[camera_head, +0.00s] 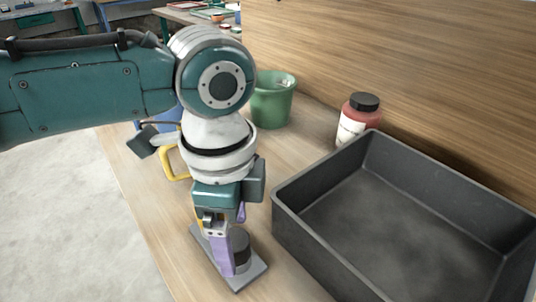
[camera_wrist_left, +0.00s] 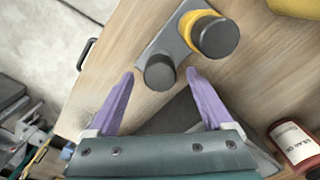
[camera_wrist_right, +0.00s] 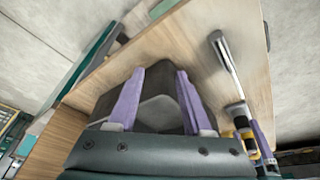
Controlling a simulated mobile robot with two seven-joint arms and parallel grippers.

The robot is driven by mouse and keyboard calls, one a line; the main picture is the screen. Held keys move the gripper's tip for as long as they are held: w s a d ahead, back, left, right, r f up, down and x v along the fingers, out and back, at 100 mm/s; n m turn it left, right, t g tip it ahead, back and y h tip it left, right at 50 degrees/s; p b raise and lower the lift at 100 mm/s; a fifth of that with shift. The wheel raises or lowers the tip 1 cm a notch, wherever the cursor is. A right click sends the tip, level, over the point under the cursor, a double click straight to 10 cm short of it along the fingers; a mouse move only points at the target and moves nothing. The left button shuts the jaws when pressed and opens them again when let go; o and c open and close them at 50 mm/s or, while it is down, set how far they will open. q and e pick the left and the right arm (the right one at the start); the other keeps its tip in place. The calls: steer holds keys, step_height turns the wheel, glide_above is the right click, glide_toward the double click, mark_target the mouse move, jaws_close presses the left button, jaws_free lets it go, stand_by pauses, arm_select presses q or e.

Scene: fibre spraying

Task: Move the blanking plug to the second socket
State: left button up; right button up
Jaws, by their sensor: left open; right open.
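A grey plate (camera_head: 258,273) lies on the wooden table under my left gripper (camera_head: 229,268). In the left wrist view the plate (camera_wrist_left: 176,38) bears a smaller dark grey round piece (camera_wrist_left: 159,72) and a larger black round piece with a yellow collar (camera_wrist_left: 214,36). I cannot tell which is the blanking plug; no empty socket shows clearly. My left gripper (camera_wrist_left: 160,74) is open, its purple fingertips on either side of the smaller piece, without visible contact. My right gripper (camera_wrist_right: 161,72) is open and empty, with dark grey surfaces beyond its fingers. It is outside the head view.
A large dark tray (camera_head: 300,222) stands right of the plate. A red bottle with a black cap (camera_head: 359,118) and a green pot (camera_head: 272,101) stand behind. A yellow handle (camera_head: 170,165) shows left of my wrist. Bare table lies at the front left.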

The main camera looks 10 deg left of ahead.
mark_target(234, 239)
arm_select(q)
step_height(234, 239, up, 8)
steer(key=shift+r+p, duration=0.2)
steer(key=shift+p, duration=0.1)
